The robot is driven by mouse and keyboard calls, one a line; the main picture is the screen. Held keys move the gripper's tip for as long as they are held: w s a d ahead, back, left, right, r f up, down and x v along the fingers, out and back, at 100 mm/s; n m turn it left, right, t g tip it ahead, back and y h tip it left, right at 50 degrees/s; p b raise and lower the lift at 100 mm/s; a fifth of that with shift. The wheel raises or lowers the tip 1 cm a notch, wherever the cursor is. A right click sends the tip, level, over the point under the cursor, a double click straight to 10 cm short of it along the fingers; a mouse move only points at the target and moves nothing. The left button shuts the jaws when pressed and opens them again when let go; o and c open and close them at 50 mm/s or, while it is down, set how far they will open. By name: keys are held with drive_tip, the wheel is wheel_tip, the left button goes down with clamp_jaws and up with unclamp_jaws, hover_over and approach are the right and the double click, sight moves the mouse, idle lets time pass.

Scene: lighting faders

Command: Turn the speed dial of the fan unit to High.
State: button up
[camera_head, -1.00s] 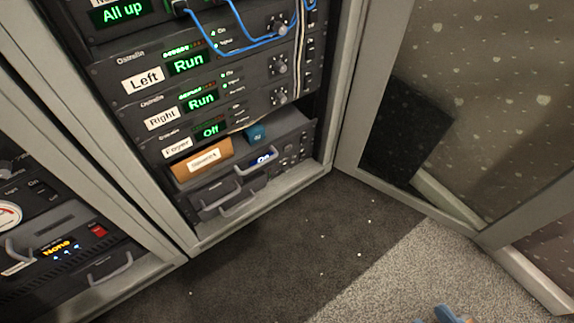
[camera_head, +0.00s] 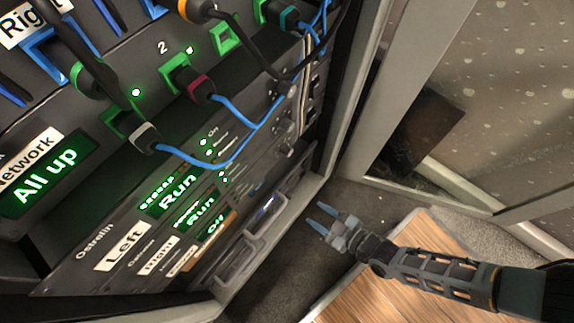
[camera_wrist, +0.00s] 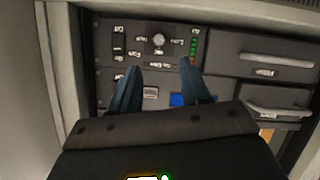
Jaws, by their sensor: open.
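In the wrist view, a dark panel (camera_wrist: 112,62) carries a small round grey dial (camera_wrist: 158,41) near its top middle. Small white labels surround the dial, but I cannot read them or tell where it points. I take this panel for the fan unit; its name is not readable. A column of green lights (camera_wrist: 194,46) is to the dial's right. My gripper (camera_wrist: 160,70) is open and empty, its two blue fingers apart just below the dial in the picture, not visibly touching it. In the head view my gripper (camera_head: 322,218) is right of the rack's lower end.
In the wrist view, drawers with grey handles (camera_wrist: 262,60) are right of the panel, and the pale rack frame (camera_wrist: 62,60) is at left. The head view shows blue cables (camera_head: 235,150) and Run displays (camera_head: 178,193) above. An open door (camera_head: 440,140) stands at right.

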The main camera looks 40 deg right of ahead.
sight(290, 196)
drive_tip(key=b+x, duration=0.2)
drive_tip(key=x, duration=0.6)
drive_tip(key=shift+s+f+b, duration=0.15)
drive_tip(key=shift+b, duration=0.2)
drive_tip(key=shift+w+f, duration=0.2)
drive_tip(key=shift+w, duration=0.5)
clamp_jaws()
